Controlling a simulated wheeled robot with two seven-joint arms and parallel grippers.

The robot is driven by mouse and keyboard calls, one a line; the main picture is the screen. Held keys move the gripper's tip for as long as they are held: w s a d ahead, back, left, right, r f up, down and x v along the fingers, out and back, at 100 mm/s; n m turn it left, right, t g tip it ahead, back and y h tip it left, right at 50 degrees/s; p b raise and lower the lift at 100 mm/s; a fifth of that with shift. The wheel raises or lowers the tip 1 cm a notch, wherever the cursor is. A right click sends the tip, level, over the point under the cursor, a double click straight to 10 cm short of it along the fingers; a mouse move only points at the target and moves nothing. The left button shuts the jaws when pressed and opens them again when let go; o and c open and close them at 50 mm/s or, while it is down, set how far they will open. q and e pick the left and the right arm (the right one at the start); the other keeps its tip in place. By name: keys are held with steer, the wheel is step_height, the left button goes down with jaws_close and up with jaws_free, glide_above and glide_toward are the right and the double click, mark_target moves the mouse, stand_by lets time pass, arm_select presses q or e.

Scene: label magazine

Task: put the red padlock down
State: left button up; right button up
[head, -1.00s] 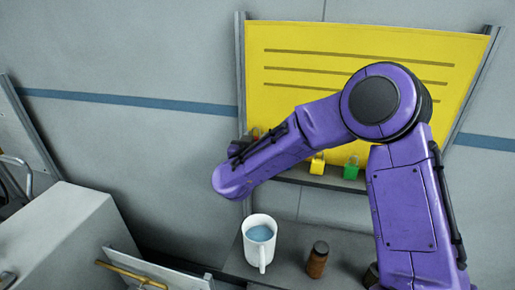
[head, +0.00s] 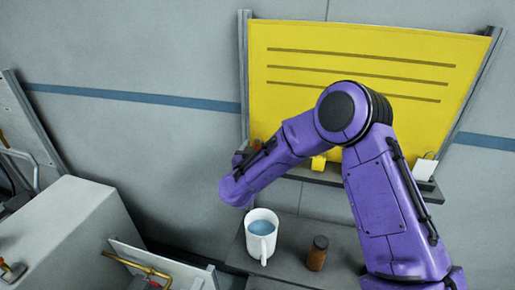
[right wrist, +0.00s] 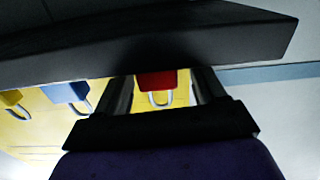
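The red padlock (right wrist: 157,80) is in the right wrist view, its shackle pointing down in the picture. The dark shelf (right wrist: 150,45) covers part of its body. My right gripper (right wrist: 163,84) has one finger on each side of it, with a gap showing at the right finger, so it looks open around the padlock. The fingertips are partly hidden by the shelf. In the head view my arm hides most of that gripper; a small red patch (head: 257,143) shows beside it at the shelf's left end. My left gripper is not in view.
A yellow board (head: 350,70) stands behind the shelf.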

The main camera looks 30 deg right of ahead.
steer(key=shift+r, duration=0.15)
steer(key=b+v, duration=0.3)
steer(key=v, duration=0.9)
steer(key=shift+b, duration=0.3)
steer(key=shift+d, duration=0.1)
stand_by(1.4)
